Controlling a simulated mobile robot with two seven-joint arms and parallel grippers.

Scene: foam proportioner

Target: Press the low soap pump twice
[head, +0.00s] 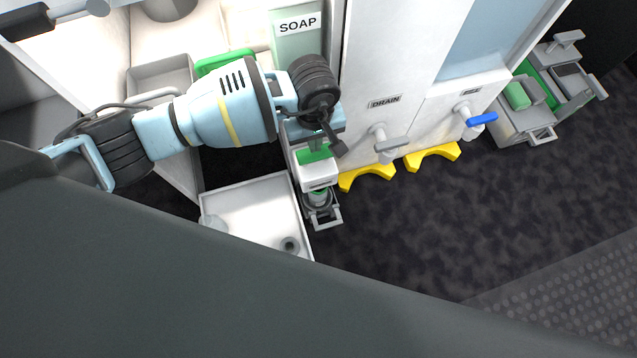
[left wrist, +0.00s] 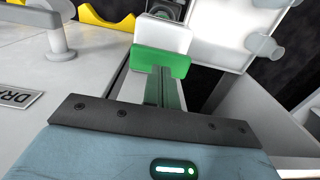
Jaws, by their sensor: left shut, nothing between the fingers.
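The soap unit (head: 297,40), a pale green container labelled SOAP, stands at top centre of the head view. Below it is the low pump, a white block (head: 320,177) with a green top plate (head: 313,155). In the left wrist view the green plate (left wrist: 160,63) and white block (left wrist: 163,35) show at upper centre. My left gripper (head: 318,143) is shut and empty, its fingers just over the green plate. In the left wrist view its fingers (left wrist: 165,92) reach toward the plate and partly cover it. I cannot tell whether they touch. My right gripper is not in view.
A small grey holder (head: 322,213) sits below the pump, beside a white tray (head: 255,200). To the right are a grey-handled drain tap (head: 388,145), a blue-handled tap (head: 482,118) and yellow floor pieces (head: 367,178).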

